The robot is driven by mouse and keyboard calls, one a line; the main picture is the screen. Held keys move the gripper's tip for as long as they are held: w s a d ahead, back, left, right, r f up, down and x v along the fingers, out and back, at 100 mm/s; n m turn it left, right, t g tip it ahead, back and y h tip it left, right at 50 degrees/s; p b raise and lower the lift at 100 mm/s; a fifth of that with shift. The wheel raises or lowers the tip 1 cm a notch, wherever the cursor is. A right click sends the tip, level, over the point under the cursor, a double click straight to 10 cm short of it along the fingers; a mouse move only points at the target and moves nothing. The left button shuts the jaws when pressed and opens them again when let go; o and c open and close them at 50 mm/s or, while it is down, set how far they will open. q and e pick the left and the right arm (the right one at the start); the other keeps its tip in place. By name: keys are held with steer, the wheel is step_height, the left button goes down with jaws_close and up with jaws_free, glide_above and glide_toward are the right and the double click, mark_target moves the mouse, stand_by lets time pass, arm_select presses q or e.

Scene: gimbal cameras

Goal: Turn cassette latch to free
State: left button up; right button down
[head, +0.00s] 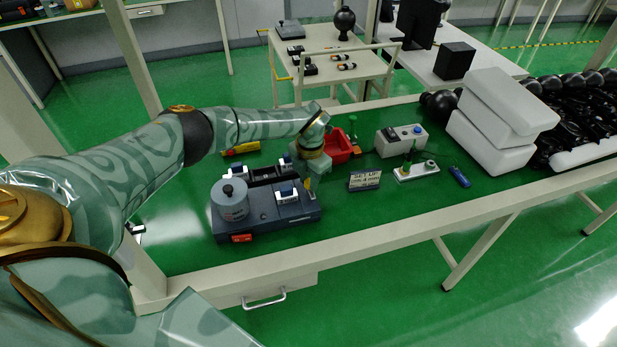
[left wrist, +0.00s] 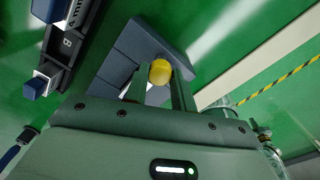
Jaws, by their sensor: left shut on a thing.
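The dark blue-grey fixture (head: 270,222) stands on the green bench mat. A grey cylinder with a black knob (head: 230,203) sits on its left part. My left gripper (head: 309,180) is at the fixture's right end, pointing down. In the left wrist view its fingers (left wrist: 160,85) are shut on a yellow round latch knob (left wrist: 159,72) above a blue-grey block. The latch's base is mostly hidden. My right gripper is in neither view.
A red bin (head: 338,146) is just behind the gripper. A small sign (head: 365,180), a grey control box (head: 401,140) and a white strip with buttons (head: 416,172) stand to the right. The front mat is clear.

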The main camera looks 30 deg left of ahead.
arm_select(q)
steer(key=shift+r, duration=0.1)
steer(key=o, duration=1)
step_height(320, 180, up, 16)
steer(key=p, duration=0.3)
steer(key=shift+d, duration=0.25)
steer(key=shift+r, duration=0.1)
